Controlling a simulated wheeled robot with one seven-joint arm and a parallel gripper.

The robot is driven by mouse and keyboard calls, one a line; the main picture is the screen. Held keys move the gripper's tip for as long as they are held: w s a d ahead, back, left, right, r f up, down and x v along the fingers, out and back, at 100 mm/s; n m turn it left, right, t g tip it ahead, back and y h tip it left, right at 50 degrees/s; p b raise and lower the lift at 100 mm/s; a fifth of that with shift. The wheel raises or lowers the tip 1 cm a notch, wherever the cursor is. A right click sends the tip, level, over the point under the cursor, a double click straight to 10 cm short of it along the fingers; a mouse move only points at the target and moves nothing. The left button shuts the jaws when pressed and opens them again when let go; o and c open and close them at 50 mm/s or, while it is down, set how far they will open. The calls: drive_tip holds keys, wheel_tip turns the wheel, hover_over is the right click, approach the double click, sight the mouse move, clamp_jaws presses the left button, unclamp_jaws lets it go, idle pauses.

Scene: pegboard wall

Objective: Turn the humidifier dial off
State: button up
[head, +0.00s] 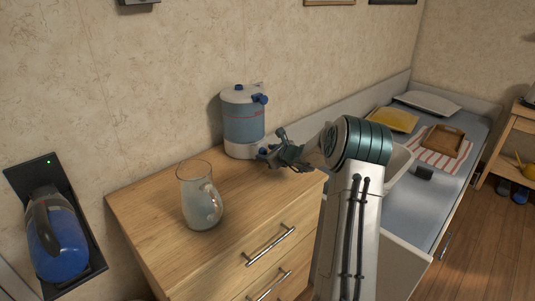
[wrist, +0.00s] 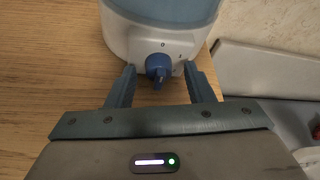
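The humidifier (head: 243,121) stands at the back of the wooden dresser, with a white base, a bluish see-through tank and a blue part near its top. Its white base (wrist: 122,38) fills the top of the wrist view. The blue dial (wrist: 158,66) sits low on the front of the base, its pointer end facing down toward me in that view. My gripper (wrist: 160,80) is open, with one finger on each side of the dial and gaps between. In the head view my gripper (head: 274,150) is at the humidifier's base and partly hides the dial.
A bed (head: 437,184) with a tray (head: 442,141) and pillows lies to the right. A blue device (head: 57,240) hangs in a wall holder at left. The dresser's front left is clear.

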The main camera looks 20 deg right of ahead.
drive_tip(key=shift+s, duration=0.1)
drive_tip(key=v, duration=1.3)
drive_tip(key=shift+s+d+r, duration=0.1)
drive_tip(key=shift+s+d, duration=0.05)
drive_tip(key=shift+s, duration=0.15)
drive_tip(key=s+a+r+n+g+y+p, duration=0.1)
drive_tip(key=s+a+r+n+g+p, duration=0.15)
drive_tip(key=s+a+n, duration=0.4)
drive_tip(key=s+a+r+n+g+y+p, duration=0.1)
drive_tip(key=s+a+r+n+g, duration=0.2)
drive_tip(key=a, duration=0.6)
drive_tip(key=s+a+r+n+g+y+p, duration=0.1)
drive_tip(key=s+a+r+n+g+p, duration=0.15)
drive_tip(key=a+n, duration=0.45)
drive_tip(key=s+a+r+n+g+h+p, duration=0.1)
drive_tip(key=s+r+n+h+p, duration=0.1)
drive_tip(key=s+n, duration=0.4)
drive_tip(key=s+a+r+n+g+h+p, duration=0.1)
drive_tip(key=s+n+h, duration=0.3)
drive_tip(key=s, duration=1)
drive_tip(key=r+n+p, duration=0.1)
drive_tip(key=n, duration=0.2)
drive_tip(key=shift+a+r, duration=0.15)
drive_tip(key=shift+r, duration=0.1)
drive_tip(key=shift+o, duration=0.4)
